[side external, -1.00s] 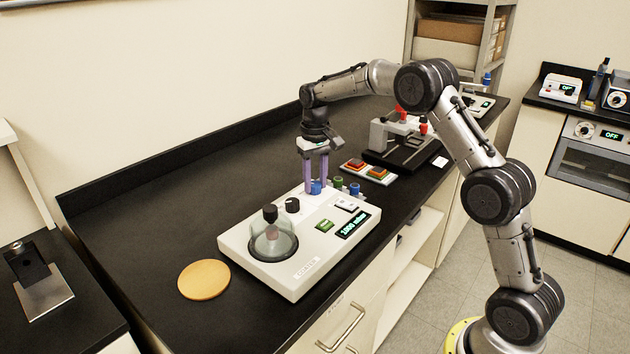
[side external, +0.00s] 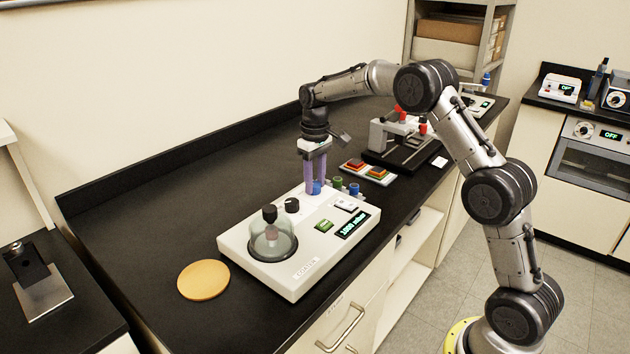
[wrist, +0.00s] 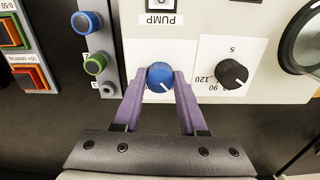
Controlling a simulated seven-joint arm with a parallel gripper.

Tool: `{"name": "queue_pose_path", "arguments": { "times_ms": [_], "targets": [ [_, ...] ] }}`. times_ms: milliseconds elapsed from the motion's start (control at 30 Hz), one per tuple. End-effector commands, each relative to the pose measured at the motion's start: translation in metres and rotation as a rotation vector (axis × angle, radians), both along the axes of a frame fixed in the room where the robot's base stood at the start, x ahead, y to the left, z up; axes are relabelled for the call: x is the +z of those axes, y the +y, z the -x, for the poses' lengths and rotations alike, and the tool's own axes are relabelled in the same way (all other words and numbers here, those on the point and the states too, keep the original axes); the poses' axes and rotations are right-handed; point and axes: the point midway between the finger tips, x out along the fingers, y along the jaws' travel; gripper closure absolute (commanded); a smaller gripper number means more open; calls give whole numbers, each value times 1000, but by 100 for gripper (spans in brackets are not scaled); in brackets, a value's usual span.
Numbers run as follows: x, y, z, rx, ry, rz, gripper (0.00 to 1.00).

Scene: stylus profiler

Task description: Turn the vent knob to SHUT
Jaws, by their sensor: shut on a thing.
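The blue knob (wrist: 159,76), taken as the vent knob, sits on the white coater unit (side external: 311,273). Its pale pointer mark faces down and slightly right in the wrist view. No label for it can be read; the fingers cover the panel beside it. My gripper (wrist: 159,79) has its two purple fingers shut on the knob's sides. In the side view my gripper (side external: 316,190) points straight down at the unit's back edge, and the blue knob is mostly hidden between the fingers.
A black knob (wrist: 232,74) stands close on the right in the wrist view. The PUMP switch (wrist: 159,5) is just above. Blue and green knobs (wrist: 95,64) stand to the left. A glass bell jar (side external: 273,241) is on the unit. Bare black bench lies behind.

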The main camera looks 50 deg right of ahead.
Motion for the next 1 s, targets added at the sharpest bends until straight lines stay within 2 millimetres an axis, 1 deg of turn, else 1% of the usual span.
{"name": "queue_pose_path", "arguments": {
  "times_ms": [67, 100, 233, 533, 667, 767, 1000],
  "targets": [
    [2, 0, 0, 3, -2, 1, 100],
    [2, 0, 0, 2, -2, 1, 52],
    [1, 0, 0, 2, -2, 1, 29],
    [1, 0, 0, 0, -1, 1, 29],
    [11, 0, -1, 0, -4, 1, 29],
    [26, 0, -1, 0, -5, 1, 29],
    [78, 0, -2, 1, -7, 2, 29]
  ]
}}
